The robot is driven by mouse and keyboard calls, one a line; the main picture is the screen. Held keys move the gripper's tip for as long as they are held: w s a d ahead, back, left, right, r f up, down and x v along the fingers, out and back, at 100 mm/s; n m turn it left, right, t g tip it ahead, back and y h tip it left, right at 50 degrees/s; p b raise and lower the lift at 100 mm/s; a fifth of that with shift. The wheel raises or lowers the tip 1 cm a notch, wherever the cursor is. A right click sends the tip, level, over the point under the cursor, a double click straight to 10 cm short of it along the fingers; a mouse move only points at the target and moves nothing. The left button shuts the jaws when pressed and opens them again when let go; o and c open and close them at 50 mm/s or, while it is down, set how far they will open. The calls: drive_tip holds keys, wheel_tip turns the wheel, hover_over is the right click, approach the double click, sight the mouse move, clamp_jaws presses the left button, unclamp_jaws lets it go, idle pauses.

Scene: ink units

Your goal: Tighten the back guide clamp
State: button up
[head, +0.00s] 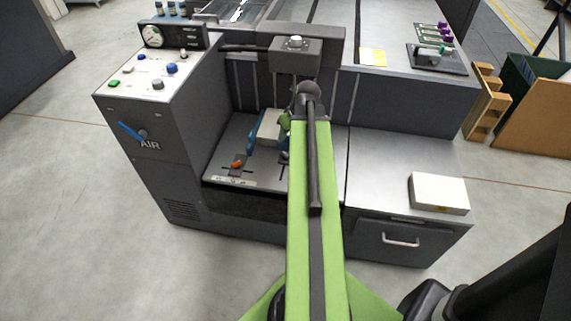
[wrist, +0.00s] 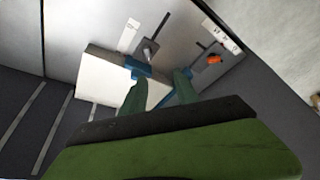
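A white stack (wrist: 103,80) with blue guides at its edges lies on the feed table. One blue guide (wrist: 138,68) is beside a grey post-like clamp (wrist: 151,47) on a dark plate. An orange-red knob (wrist: 213,59) sits on another slotted plate; it also shows in the head view (head: 238,164). I cannot tell for sure which is the back guide clamp. My gripper (wrist: 160,78) has its two green fingers apart, over the stack's edge, with nothing clearly held between them. In the head view my arm hides part of this area and the gripper (head: 285,131).
The grey machine has a left control panel (head: 160,70) with a blue AIR lever (head: 131,131). A grey overhanging head (head: 296,56) stands behind my gripper. A white block (head: 438,190) lies on the right shelf, which is otherwise clear.

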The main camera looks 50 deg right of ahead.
sight(286, 154)
drive_tip(key=d+b+x, duration=0.1)
drive_tip(key=b+x, duration=0.4)
drive_tip(key=x, duration=0.1)
drive_tip(key=s+d+b+x, duration=0.1)
drive_tip(key=b+x, duration=0.4)
drive_tip(key=b, duration=0.1)
drive_tip(key=d+b+x, duration=0.1)
drive_tip(key=b+x, duration=0.4)
drive_tip(key=x, duration=0.1)
drive_tip(key=shift+s+f, duration=0.2)
drive_tip(key=shift+f, duration=0.35)
drive_tip(key=shift+r, duration=0.1)
drive_tip(key=shift+c, duration=0.5)
clamp_jaws()
drive_tip(key=shift+a, duration=0.2)
drive_tip(key=shift+d, duration=0.15)
